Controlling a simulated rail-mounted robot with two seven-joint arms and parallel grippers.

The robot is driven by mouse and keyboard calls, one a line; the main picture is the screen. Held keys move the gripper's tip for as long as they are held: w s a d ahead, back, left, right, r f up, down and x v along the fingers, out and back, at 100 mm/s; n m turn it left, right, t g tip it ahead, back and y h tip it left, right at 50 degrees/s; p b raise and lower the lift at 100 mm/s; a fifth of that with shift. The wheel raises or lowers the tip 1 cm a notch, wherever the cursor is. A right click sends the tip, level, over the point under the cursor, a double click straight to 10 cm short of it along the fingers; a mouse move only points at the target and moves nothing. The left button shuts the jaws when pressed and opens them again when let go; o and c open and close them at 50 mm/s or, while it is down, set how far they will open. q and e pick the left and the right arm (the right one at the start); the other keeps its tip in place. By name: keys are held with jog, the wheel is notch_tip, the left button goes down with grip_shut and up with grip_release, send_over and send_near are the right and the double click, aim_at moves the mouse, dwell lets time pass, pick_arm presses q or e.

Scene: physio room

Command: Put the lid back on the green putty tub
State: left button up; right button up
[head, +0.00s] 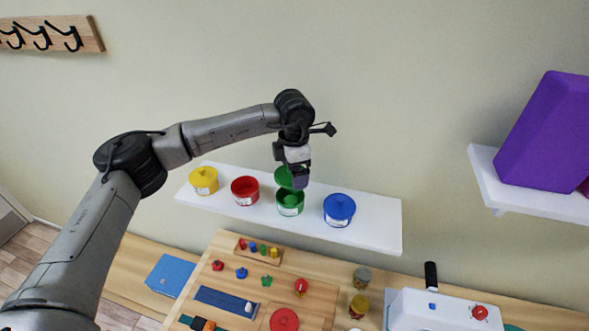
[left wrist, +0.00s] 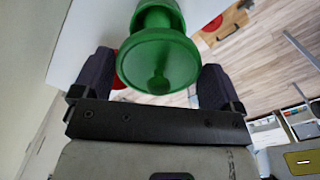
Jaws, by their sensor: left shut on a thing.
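The green putty tub (head: 290,208) stands on a white wall shelf, between the red and blue tubs. My left gripper (head: 292,180) is directly over it, pointing down. It is shut on the green lid (head: 284,176), a round disc with a small knob. In the left wrist view the lid (left wrist: 158,55) sits between the two dark fingers, knob toward the camera. Part of the green tub (left wrist: 158,16) shows just beyond it. The lid looks close above the tub; whether they touch cannot be told. My right gripper is not in view.
On the shelf (head: 375,228) stand a yellow tub (head: 203,182), a red tub (head: 245,192) and a blue tub (head: 339,211). Below is a wooden bench with pegs, jars and a red disc (head: 284,320). A purple block (head: 545,135) sits on another shelf at right.

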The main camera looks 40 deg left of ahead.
pick_arm(q)
jog(key=shift+s+a+f, duration=0.1)
jog(key=shift+a+f, duration=0.05)
jog(key=shift+f, duration=0.05)
jog(key=shift+f+b, duration=1.55)
jog(key=shift+f, duration=0.55)
jog(key=shift+f+b, duration=0.4)
jog(key=shift+f, duration=0.55)
jog(key=shift+f, duration=0.1)
dwell(0.4)
jog(key=o, duration=0.6)
